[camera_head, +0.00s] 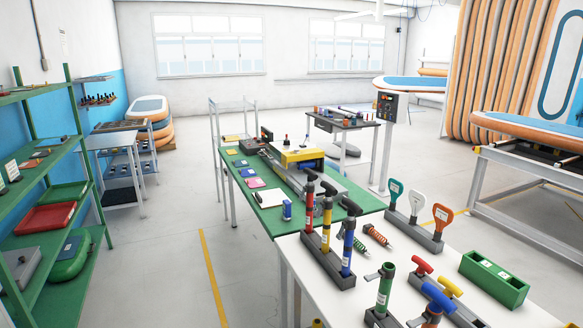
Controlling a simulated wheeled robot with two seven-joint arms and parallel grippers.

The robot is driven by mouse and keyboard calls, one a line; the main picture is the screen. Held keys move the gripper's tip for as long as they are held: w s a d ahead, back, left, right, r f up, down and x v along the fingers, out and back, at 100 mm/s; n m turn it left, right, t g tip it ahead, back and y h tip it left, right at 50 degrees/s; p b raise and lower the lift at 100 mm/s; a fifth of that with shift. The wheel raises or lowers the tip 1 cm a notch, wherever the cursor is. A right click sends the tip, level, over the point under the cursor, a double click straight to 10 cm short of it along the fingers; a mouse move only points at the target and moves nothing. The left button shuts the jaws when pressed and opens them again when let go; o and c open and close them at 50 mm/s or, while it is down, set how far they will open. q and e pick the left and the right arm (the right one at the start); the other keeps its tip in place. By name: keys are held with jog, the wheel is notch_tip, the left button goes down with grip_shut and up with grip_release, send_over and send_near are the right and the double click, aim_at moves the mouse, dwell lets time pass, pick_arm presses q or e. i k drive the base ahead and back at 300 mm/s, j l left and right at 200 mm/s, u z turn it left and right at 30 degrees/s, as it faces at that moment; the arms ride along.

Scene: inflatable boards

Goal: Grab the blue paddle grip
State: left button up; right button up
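A blue T-shaped grip (437,297) stands at the near edge of the white table (345,308), at the bottom of the head view. Its lower part is cut off by the frame. A red T-shaped grip (421,265) and a yellow one (449,287) stand just behind it in a dark holder (463,313). I cannot tell whether the blue grip sits in that same holder. Neither of my grippers shows in the head view.
Left of the grips stand a green cylinder (385,288) and a rack with red, yellow and blue (348,247) black-topped tubes. Behind are teal, white and orange handles (442,216) in a rack. A green box (494,280) stands right. Bare white tabletop lies between.

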aim_at(439, 302)
jog(key=i+j+z, duration=0.2)
jog(key=i+z, duration=0.2)
jog(key=i+j+z, duration=0.65)
jog(key=z, duration=0.15)
jog(key=j, duration=0.1)
